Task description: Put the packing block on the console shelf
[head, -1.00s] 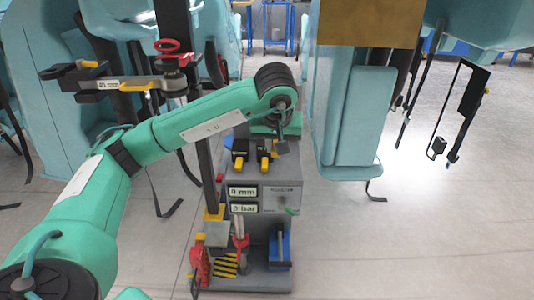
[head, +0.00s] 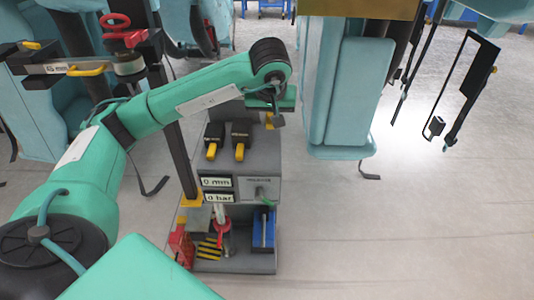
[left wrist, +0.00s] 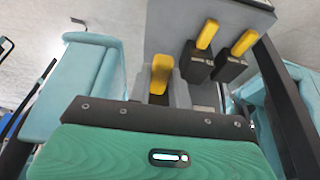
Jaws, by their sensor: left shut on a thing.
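My left gripper (head: 273,117) is shut beyond the far right of the console's top in the head view. The grey console (head: 258,163) has two black levers with yellow handles on top and panels reading "0 mm" and "0 bar". A low recess below holds several parts. The console also shows in the left wrist view (left wrist: 165,25), with the gripper beside the levers. My right gripper is out of view.
A pale blue train seat (head: 345,100) stands right of the console. A dark post (head: 182,150) and a gauge arm with a red handwheel (head: 128,38) stand left. A red part (head: 181,245), a striped plate (head: 209,249) and a blue part (head: 263,230) fill the low recess.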

